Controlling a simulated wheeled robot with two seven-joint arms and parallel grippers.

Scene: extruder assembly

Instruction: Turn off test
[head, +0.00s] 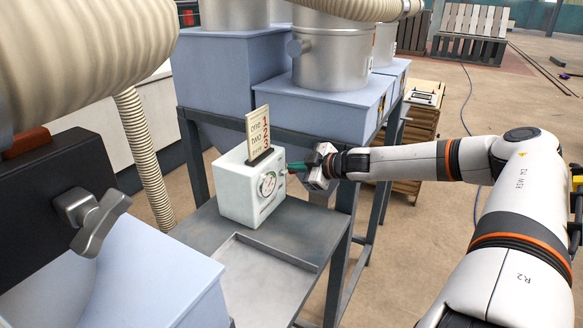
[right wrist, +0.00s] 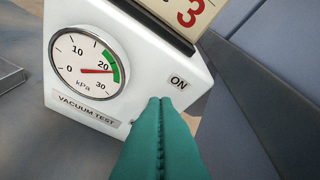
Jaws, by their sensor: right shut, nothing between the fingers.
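A white vacuum test box (head: 240,192) stands on the grey metal table. Its round gauge (right wrist: 85,62) shows a red needle pointing right, at the green band just past 20 kPa. An "ON" label (right wrist: 179,82) is on the front face, right of the gauge. My right gripper (head: 292,167) is shut and empty, with its green fingers at the right part of the box front. In the right wrist view the fingertips (right wrist: 161,100) lie just below and left of "ON" and hide that part of the panel. Whether they touch it, I cannot tell. No switch is clearly visible. My left gripper is out of view.
A sign card (head: 258,130) stands in the box top. A shallow tray (head: 262,275) lies in front on the table. Blue hoppers (head: 325,115) with metal drums stand behind. A ribbed hose (head: 148,160) runs down at left. Open floor lies at right.

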